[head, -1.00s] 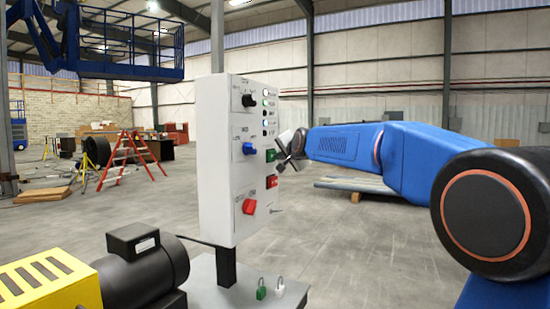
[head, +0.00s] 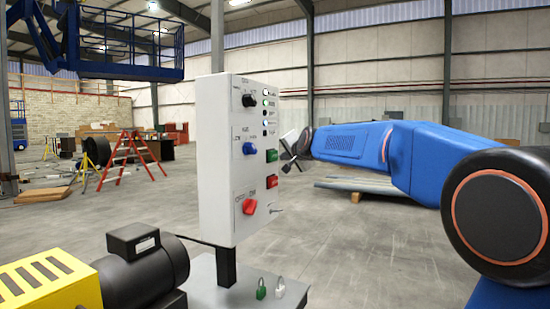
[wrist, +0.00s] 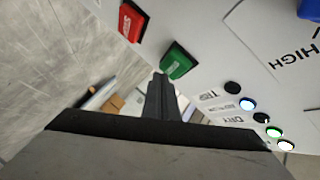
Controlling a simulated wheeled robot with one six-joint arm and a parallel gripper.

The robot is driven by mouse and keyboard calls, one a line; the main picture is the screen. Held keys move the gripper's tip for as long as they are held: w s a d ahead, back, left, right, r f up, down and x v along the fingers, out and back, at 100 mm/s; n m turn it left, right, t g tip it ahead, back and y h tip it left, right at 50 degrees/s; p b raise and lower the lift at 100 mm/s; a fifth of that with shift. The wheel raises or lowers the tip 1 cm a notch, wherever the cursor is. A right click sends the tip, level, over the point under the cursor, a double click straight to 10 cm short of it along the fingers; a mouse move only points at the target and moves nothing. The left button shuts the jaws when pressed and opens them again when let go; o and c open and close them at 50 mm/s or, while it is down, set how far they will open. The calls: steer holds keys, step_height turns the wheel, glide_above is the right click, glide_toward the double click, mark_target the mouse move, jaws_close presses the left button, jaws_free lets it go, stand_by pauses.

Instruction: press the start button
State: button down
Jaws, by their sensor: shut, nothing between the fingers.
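The control panel (head: 222,160) is a tall white-grey box on a black post. A green button (head: 271,155) sits on its right face, above a red button (head: 271,181). The wrist view shows the green button (wrist: 177,63), with the red button (wrist: 131,22) to its left. My gripper (head: 286,162) is shut and empty, just right of the green button in the head view. In the wrist view its dark fingertips (wrist: 158,82) lie just below the green button; a small gap seems to separate them.
The panel carries a black knob (head: 249,100), a blue knob (head: 249,148), a red rotary switch (head: 249,206) and a column of lamps (head: 265,112), some lit. Two padlocks (head: 270,290) sit at the base. A black motor (head: 145,265) stands at front left. Open floor lies behind.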

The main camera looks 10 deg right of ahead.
stand_by(0.3)
steer(key=shift+s+d, duration=0.75)
steer(key=shift+d, duration=0.3)
steer(key=shift+s+d, duration=0.75)
steer(key=shift+d, duration=0.3)
steer(key=s+d+f+n+g+h, duration=0.1)
steer(key=s+d+f+n+g, duration=0.1)
steer(key=s+f, duration=1)
steer(key=s+d+f+n+g, duration=0.2)
steer(key=s+f+n+g, duration=0.2)
steer(key=s+f, duration=0.9)
steer(key=s+d+f+n+g+h, duration=0.1)
steer(key=s+f, duration=1.1)
steer(key=s, duration=1.7)
steer(key=d+n+g, duration=0.1)
steer(key=n+g, duration=0.1)
steer(key=g, duration=0.1)
steer(key=shift+s+f+n+h, duration=0.2)
steer(key=shift+f+n+h, duration=0.1)
steer(key=shift+f, duration=0.1)
